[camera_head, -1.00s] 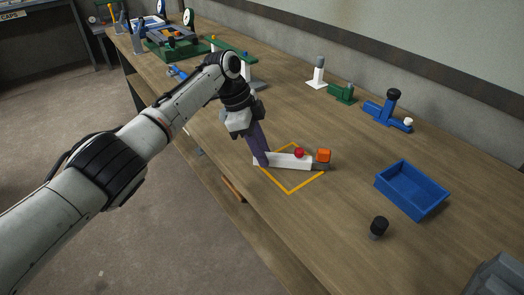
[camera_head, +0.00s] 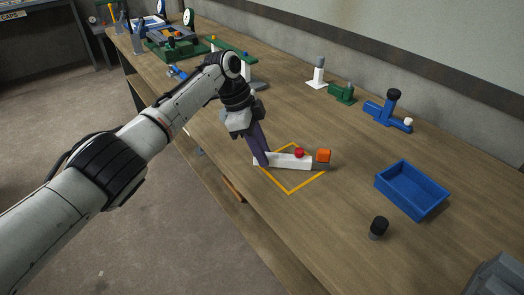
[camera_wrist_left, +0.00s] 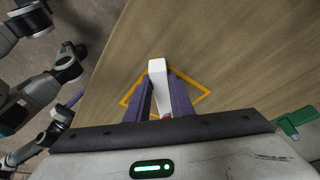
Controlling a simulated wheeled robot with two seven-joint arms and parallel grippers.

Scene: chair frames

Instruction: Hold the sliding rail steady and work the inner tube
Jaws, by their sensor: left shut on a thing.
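A white rail (camera_head: 287,160) lies inside the orange outline on the bench; I take it as the sliding rail. A red knob (camera_head: 299,153) sits on its top. At its right end a grey piece (camera_head: 321,166), perhaps the inner tube, carries an orange block (camera_head: 323,155). My left gripper (camera_head: 262,158) is shut on the rail near its left end. In the left wrist view the white rail (camera_wrist_left: 157,75) stands between the purple fingers, which hide part of it. A small purple part at the left there may be my right gripper (camera_wrist_left: 76,98), too small to judge.
A blue tray (camera_head: 411,190) and a black-topped peg (camera_head: 378,228) stand to the right. Blue (camera_head: 388,110) and green (camera_head: 341,93) fittings stand along the wall. A grey object (camera_head: 498,277) fills the lower right corner. Bench between outline and tray is clear.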

